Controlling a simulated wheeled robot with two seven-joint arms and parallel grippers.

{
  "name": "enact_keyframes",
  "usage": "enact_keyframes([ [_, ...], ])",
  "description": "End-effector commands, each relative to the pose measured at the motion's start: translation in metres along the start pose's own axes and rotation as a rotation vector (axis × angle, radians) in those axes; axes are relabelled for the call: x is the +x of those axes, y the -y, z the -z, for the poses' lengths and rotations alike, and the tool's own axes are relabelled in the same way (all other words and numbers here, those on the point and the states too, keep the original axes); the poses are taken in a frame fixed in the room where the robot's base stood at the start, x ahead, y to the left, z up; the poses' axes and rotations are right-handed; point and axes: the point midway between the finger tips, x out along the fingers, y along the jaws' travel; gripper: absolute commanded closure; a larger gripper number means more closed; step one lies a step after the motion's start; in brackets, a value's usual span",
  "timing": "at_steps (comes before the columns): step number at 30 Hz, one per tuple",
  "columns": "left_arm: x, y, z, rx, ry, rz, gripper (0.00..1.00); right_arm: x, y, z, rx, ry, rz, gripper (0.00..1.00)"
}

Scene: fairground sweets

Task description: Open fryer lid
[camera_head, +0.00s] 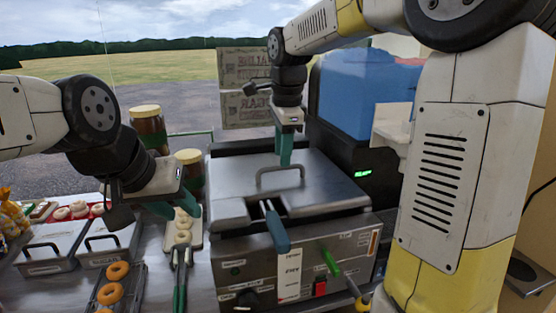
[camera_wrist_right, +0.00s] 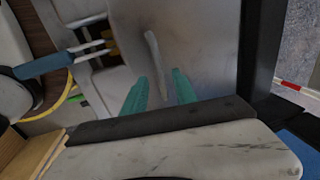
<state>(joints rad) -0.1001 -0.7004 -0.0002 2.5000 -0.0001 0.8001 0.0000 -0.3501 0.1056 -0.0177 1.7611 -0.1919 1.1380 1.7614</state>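The metal fryer (camera_head: 235,258) stands in the middle of the head view, its steel lid (camera_head: 325,190) lying closed on top. The lid's bar handle (camera_head: 262,181) is near the lid's middle. My right gripper (camera_head: 285,158) points down at the back of this handle. In the right wrist view the two teal fingers (camera_wrist_right: 160,88) are apart, and the handle (camera_wrist_right: 153,52) lies ahead between their tips; I see no grip on it. My left gripper (camera_head: 176,206) is left of the fryer, above the counter, its teal fingers apart and empty.
A blue-handled basket grip (camera_head: 275,226) sticks out at the fryer's front. Donuts (camera_head: 110,292) on a rack, green-handled tongs (camera_head: 179,290), metal bins (camera_head: 50,247) and brown jars (camera_head: 148,128) stand left. A dark machine with a blue tank (camera_head: 350,92) stands behind right.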

Motion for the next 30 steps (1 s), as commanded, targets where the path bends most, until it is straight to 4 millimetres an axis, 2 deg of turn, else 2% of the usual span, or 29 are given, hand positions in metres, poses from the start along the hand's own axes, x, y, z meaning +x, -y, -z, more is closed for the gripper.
enact_keyframes([
  [3, 0.000, 0.000, 0.000, 0.000, 0.000, 0.000, 0.64, 0.016, 0.000, 0.000, 0.000, 0.000, -0.002, 0.66],
  [6, 0.000, 0.000, 0.000, 0.000, 0.000, 0.000, 0.64, 0.024, 0.000, 0.000, 0.000, 0.000, -0.001, 0.66],
  [15, 0.000, 0.000, 0.000, 0.000, 0.000, 0.000, 0.64, 0.027, 0.000, 0.000, -0.001, 0.001, 0.002, 0.66],
  [16, 0.000, 0.000, 0.000, 0.000, 0.000, 0.000, 0.64, 0.027, 0.000, 0.000, -0.001, 0.001, 0.002, 0.68],
  [21, 0.000, 0.000, 0.000, 0.000, 0.000, 0.000, 0.64, 0.027, 0.000, 0.000, -0.001, 0.001, 0.002, 1.00],
  [30, 0.000, 0.000, 0.000, 0.000, 0.000, 0.000, 0.64, 0.027, 0.000, 0.000, -0.001, 0.001, 0.002, 1.00],
])
